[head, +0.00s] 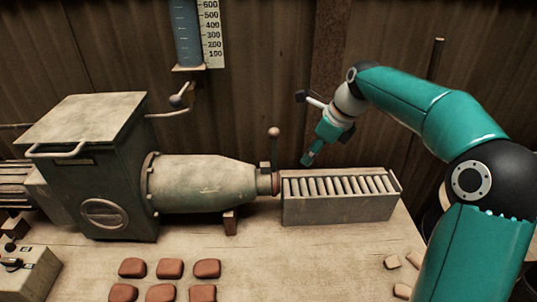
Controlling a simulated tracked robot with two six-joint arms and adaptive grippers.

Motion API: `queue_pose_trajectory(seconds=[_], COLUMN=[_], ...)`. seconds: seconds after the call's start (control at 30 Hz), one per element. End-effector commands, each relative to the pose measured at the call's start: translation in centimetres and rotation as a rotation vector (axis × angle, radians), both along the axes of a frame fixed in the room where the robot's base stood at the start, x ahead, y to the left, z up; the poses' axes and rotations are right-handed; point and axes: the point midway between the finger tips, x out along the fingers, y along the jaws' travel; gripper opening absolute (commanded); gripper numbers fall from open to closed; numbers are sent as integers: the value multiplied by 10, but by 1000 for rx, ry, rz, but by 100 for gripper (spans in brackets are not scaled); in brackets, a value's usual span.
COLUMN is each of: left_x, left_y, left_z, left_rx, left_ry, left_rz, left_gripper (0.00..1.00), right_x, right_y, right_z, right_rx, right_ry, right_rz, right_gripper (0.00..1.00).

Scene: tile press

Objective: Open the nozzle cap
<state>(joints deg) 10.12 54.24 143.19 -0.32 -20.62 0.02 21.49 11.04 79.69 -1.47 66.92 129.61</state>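A grey-green press with a tapered barrel (205,183) lies across the table, its narrow end to the right. At that end is a small reddish-brown nozzle part (268,184). An upright lever with a round knob (274,133) rises there; I cannot tell whether the cap is shut. My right gripper (308,158) points down and left, above the left part of the roller tray and right of the lever, apart from both. Its fingers are small and seen edge-on, so their opening is unclear. My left gripper is not in view.
A roller tray (338,211) stands just right of the nozzle. Several reddish tiles (170,268) lie in front of the press, with pale pieces (393,262) at the right. A control box (28,272) is front left. A water gauge (190,35) hangs on the back wall.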

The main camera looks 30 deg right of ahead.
Motion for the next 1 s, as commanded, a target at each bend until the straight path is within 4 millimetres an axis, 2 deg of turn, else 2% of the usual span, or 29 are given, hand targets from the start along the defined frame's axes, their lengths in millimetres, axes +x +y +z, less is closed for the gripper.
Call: queue_pose_trajectory(seconds=[0.03, 0.1, 0.33, 0.8, 0.97, 1.0], left_x=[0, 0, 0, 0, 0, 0], left_y=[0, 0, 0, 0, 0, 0], left_z=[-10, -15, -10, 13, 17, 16], left_rx=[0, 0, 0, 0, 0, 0], left_ry=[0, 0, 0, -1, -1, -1], left_rz=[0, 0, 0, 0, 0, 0], left_gripper=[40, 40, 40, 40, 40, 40], right_x=[-2, -3, 10, 88, 105, 105], right_y=[-2, -3, 1, 37, 45, 44], right_z=[-10, -15, -14, -13, -14, -20], right_rx=[0, 0, 0, 0, -1, -1], right_ry=[0, 0, 0, 0, 1, 2], right_rz=[-4, -8, -11, -14, -15, -16], right_gripper=[38, 38, 38, 38, 38, 38])
